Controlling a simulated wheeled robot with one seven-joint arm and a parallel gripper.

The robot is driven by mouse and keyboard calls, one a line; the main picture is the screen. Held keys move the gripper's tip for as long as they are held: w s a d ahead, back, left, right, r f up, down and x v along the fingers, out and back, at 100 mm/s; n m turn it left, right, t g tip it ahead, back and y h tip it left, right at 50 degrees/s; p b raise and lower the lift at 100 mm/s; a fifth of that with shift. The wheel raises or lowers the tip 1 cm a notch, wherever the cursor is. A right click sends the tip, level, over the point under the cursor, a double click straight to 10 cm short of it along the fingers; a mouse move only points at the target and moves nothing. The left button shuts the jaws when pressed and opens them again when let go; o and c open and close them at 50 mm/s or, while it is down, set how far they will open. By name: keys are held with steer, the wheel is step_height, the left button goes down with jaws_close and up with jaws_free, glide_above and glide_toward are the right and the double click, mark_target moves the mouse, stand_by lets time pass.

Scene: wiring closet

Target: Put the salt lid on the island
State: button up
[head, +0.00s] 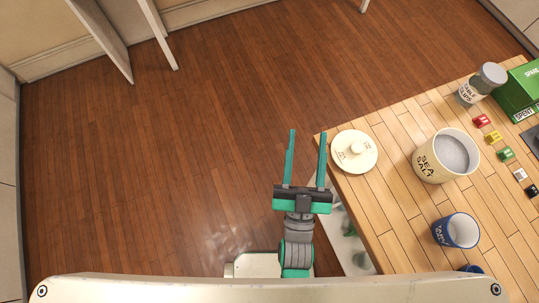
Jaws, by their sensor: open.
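The salt lid (354,152) is a round cream disc with a small knob, lying flat near the left corner of the wooden island top (385,215). Beside it on the right stands the cream sea salt canister (433,166), open on top with grey contents showing. My gripper (307,142) is open and empty, its two teal fingers pointing away from me. In the picture it is just left of the lid, at the island's left edge. I cannot tell its height from this view.
A blue and white enamel cup (456,231) stands near the front. A labelled jar (483,84), a green box (519,92) and several small coloured blocks, one red (481,121), are at the right. The wooden floor (180,150) left of the island is clear.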

steer(key=s+a+f+g+y, duration=0.1)
steer(key=s+a+f+g, duration=0.3)
steer(key=s+f, duration=0.2)
steer(key=s+a+f+n+g+y, duration=0.1)
steer(key=s+a+f+g, duration=0.3)
steer(key=s+f, duration=0.3)
step_height(320, 180, down, 4)
steer(key=shift+s+a+r, duration=0.15)
steer(key=shift+s, duration=0.1)
steer(key=c, duration=0.3)
